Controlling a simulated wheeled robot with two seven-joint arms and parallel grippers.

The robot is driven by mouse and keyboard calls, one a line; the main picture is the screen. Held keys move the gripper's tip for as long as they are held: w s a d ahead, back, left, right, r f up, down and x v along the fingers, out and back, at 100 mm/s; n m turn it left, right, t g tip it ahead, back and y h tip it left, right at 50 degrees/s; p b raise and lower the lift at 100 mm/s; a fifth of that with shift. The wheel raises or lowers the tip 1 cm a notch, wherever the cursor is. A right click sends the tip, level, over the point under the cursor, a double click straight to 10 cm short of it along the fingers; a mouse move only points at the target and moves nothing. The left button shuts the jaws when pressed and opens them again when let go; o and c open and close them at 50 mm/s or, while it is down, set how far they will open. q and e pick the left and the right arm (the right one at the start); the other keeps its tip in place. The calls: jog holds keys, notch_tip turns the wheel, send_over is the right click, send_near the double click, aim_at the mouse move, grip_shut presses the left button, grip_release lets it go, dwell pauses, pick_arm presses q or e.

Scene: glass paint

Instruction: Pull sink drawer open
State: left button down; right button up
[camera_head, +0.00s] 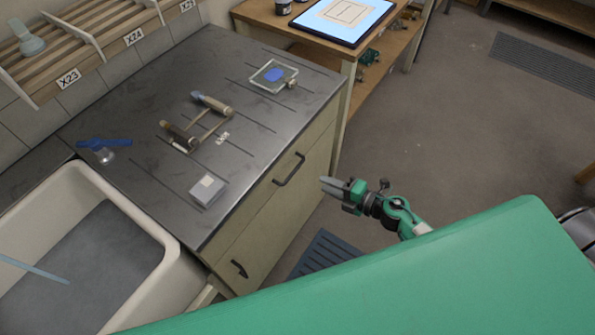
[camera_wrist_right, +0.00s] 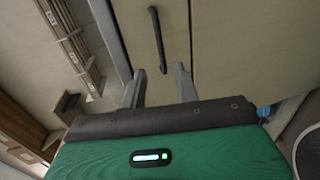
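The sink cabinet's upper drawer (camera_head: 262,200) is a beige front under the grey worktop, with a dark bar handle (camera_head: 289,170). The drawer looks shut. My right gripper (camera_head: 328,184) is off to the right of the drawer front, apart from the handle. In the right wrist view my right gripper (camera_wrist_right: 159,80) has two grey fingers spread apart with nothing between them. A dark bar handle (camera_wrist_right: 157,40) on a beige front shows ahead of the fingertips, not between them. My left gripper is not in view.
A white sink (camera_head: 150,225) is at left. The worktop (camera_head: 250,125) holds brushes (camera_head: 212,104), a small grey box (camera_head: 208,190) and a glass dish with blue paint (camera_head: 273,75). A lower handle (camera_head: 239,268) is on the cabinet. A wooden table (camera_head: 275,22) stands behind.

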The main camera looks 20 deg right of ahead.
jog(key=p+x, duration=0.1)
jog(key=x, duration=1)
grip_shut()
